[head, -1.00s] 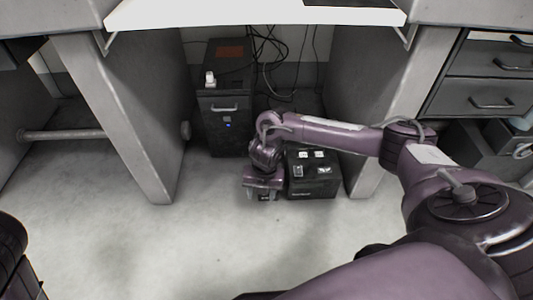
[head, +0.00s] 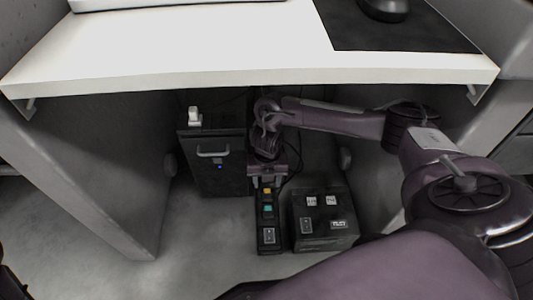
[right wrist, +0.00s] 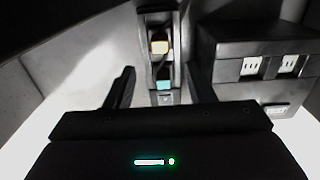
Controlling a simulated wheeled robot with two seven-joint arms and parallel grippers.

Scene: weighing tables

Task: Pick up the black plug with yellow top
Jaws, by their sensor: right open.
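The black plug with yellow top (head: 267,190) is at the far part of a black power strip (head: 268,249) on the floor. Its yellow top (right wrist: 160,47) also shows in the right wrist view, beyond the fingertips. A plug with a teal top (head: 268,209) is in the same strip, nearer to me. My right gripper (head: 267,180) is just above the far end of the strip, near the yellow top. In the right wrist view its two fingers (right wrist: 160,80) are apart, with nothing between them that I can see held. My left gripper is not in view.
A black box with white sockets (head: 322,228) stands right of the strip. A dark cabinet (head: 215,170) with a small white item (head: 194,116) on it stands behind left. The white desktop (head: 220,45) overhangs my right arm. Grey floor is free at left.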

